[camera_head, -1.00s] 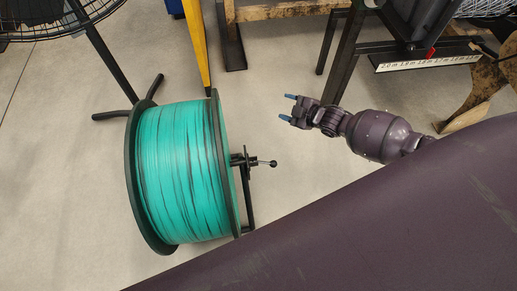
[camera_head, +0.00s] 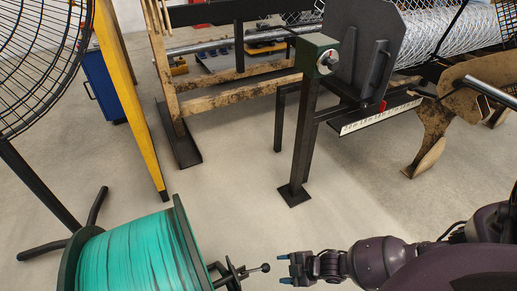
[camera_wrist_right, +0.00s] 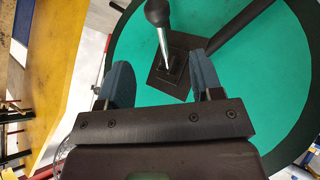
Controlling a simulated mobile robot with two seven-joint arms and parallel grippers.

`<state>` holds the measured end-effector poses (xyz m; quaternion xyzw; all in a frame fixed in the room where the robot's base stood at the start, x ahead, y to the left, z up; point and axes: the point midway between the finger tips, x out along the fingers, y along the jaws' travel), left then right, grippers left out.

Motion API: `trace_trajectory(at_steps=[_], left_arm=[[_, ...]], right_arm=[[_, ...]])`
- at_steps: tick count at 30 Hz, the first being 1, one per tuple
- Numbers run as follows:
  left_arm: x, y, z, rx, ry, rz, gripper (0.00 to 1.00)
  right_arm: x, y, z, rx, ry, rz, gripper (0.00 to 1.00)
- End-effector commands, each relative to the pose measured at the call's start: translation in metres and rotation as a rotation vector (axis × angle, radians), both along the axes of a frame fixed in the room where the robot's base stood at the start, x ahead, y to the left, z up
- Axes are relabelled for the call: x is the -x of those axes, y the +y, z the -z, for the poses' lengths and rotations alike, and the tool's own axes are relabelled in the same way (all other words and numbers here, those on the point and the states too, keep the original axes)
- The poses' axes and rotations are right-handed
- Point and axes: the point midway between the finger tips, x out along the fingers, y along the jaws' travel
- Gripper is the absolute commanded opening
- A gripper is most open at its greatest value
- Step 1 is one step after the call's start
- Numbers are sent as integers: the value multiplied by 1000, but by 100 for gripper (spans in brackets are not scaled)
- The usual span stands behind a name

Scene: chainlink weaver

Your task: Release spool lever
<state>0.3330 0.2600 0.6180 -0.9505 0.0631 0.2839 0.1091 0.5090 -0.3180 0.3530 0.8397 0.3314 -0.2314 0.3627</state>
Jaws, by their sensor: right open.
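The spool (camera_head: 125,262), wound with teal line between black flanges, lies at the lower left in the head view. Its lever (camera_head: 240,272) sticks out to the right of the spool and ends in a black ball knob (camera_head: 265,267). My right gripper (camera_head: 284,269) is open and empty, just right of the knob and pointing at it. In the right wrist view, the knob (camera_wrist_right: 157,11) and metal lever shaft (camera_wrist_right: 163,45) appear in the gap between the fingers of the gripper (camera_wrist_right: 162,78), with a dark square plate (camera_wrist_right: 176,66) behind. My left gripper is not in view.
A black wire fan (camera_head: 40,60) stands at the left, next to a yellow post (camera_head: 130,100). A black stand with a green box (camera_head: 316,52) and a wire-mesh machine (camera_head: 450,35) are at the back right. The floor between is clear.

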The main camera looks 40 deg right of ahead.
Motion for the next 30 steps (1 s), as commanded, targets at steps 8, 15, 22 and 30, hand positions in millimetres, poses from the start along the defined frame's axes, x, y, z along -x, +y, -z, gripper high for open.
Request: trace_trajectory(at_steps=[8, 15, 22, 30], left_arm=[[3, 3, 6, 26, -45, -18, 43], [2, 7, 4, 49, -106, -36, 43], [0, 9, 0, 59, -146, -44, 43], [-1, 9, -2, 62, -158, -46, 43]], right_arm=[[-25, 17, 32, 0, 9, -1, 60], [-50, 31, 54, -1, 7, 1, 60], [-64, 38, 63, 0, 3, 0, 60], [-67, 39, 63, 1, 1, 0, 60]])
